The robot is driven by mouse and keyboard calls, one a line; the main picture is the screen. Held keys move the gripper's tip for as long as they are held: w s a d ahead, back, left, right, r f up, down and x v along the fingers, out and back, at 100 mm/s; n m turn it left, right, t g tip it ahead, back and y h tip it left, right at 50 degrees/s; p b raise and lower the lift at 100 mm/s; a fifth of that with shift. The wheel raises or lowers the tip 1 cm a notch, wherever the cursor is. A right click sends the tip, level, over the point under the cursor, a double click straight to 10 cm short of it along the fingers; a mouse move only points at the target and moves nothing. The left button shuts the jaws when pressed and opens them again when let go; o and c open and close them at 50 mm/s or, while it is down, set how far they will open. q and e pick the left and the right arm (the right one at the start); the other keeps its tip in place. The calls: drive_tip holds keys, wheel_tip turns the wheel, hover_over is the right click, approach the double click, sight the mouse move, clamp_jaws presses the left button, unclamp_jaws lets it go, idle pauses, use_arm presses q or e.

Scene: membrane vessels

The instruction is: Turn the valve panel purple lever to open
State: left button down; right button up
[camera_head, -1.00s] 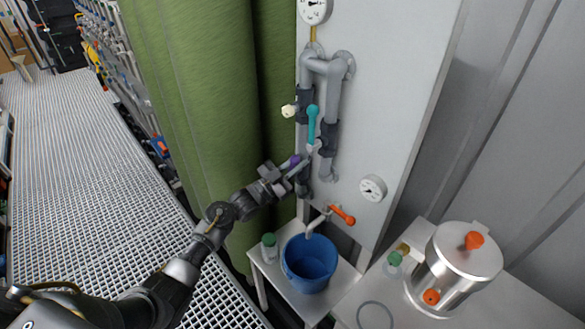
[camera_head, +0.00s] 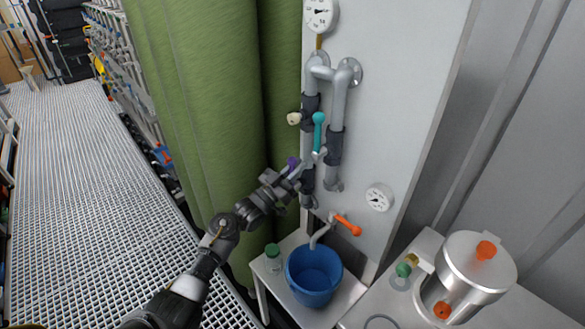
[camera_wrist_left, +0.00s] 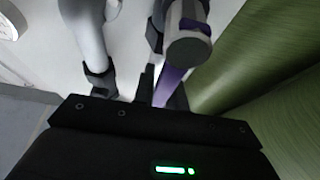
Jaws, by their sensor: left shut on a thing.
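The purple lever (camera_head: 292,162) is on the lower valve of the left pipe on the white valve panel (camera_head: 405,95). In the head view only a small part of it shows beside my left gripper (camera_head: 297,173). In the left wrist view the purple lever (camera_wrist_left: 170,85) runs between the dark fingers, its thick grey-and-purple end close to the camera. My left gripper is shut on the lever. My right gripper is out of view.
A teal lever (camera_head: 318,132) and a cream knob (camera_head: 293,118) sit just above. An orange tap handle (camera_head: 348,225) is below, over a blue bucket (camera_head: 313,277). Green drapery-like columns (camera_head: 205,120) stand close to the left. A steel vessel (camera_head: 470,275) stands at the lower right.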

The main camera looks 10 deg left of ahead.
use_arm(q)
drive_tip(key=shift+a+r, duration=0.1)
drive_tip(key=c, duration=1.4)
unclamp_jaws()
drive_tip(key=shift+c, duration=0.2)
drive_tip(key=b+v, duration=0.2)
drive_tip(key=v, duration=0.9)
drive_tip(key=shift+w, duration=0.15)
